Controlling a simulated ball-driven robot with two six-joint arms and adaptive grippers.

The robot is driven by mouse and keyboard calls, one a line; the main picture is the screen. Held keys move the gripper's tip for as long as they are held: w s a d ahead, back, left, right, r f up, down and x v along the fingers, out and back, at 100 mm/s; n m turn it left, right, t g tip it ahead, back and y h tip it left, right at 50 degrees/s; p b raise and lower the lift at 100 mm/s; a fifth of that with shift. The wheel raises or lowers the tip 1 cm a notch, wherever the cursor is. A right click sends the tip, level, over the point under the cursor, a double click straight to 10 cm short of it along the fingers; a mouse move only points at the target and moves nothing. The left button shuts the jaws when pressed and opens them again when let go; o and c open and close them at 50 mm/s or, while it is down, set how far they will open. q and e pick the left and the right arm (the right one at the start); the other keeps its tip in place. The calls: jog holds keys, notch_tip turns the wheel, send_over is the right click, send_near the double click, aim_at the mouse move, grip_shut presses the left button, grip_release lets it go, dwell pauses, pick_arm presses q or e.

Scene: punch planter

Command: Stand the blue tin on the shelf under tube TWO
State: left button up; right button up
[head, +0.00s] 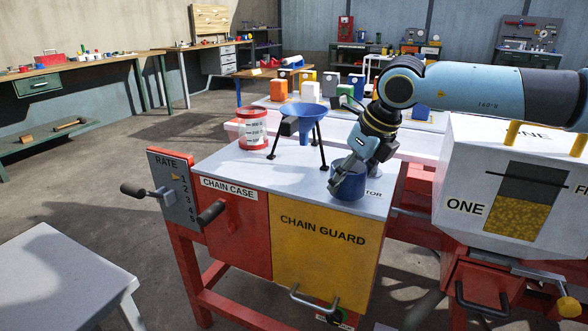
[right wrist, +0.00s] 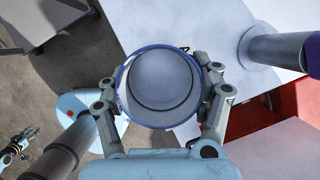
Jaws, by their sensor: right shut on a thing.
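The blue tin (head: 349,187) is round with a blue rim, and my right gripper (head: 352,170) is shut on it. It is over the front right part of the machine's white top; I cannot tell if it touches. In the right wrist view the tin (right wrist: 162,85) shows its grey round inside between the fingers of my right gripper (right wrist: 160,92). A gripper (right wrist: 18,147), apparently my left one, is small at that view's lower left, with its jaw state unclear. Tube TWO and its shelf cannot be made out; a hopper marked ONE (head: 467,207) stands at right.
A blue funnel (head: 306,115) on black legs and a red-and-white labelled tub (head: 252,130) stand on the machine top. A RATE panel with crank handles (head: 172,190) is at its left. A yellow CHAIN GUARD panel (head: 318,262) faces front. A grey table (head: 65,275) is at lower left.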

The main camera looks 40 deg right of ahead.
jog(key=b, duration=0.1)
send_near(293, 172)
jog(key=f, duration=0.2)
jog(key=s+f, duration=0.1)
jog(key=shift+s+f, duration=0.25)
jog(key=shift+f, duration=0.15)
jog(key=shift+w, duration=0.65)
jog(key=w, duration=0.3)
jog(key=shift+b, duration=0.35)
jog(key=shift+s+f, duration=0.15)
jog(key=shift+f, duration=0.55)
jog(key=shift+s+d, duration=0.1)
pick_arm(q)
jog(key=shift+s+d+f, duration=0.2)
jog(key=shift+f, duration=0.4)
jog(key=shift+s+d+f, duration=0.15)
jog(key=shift+f, duration=0.45)
pick_arm(e)
jog(key=shift+f, duration=0.15)
jog(key=o, duration=0.8)
jog(key=shift+f, duration=0.15)
pick_arm(q)
jog(key=shift+f, duration=0.1)
pick_arm(e)
jog(key=shift+o, duration=1.2)
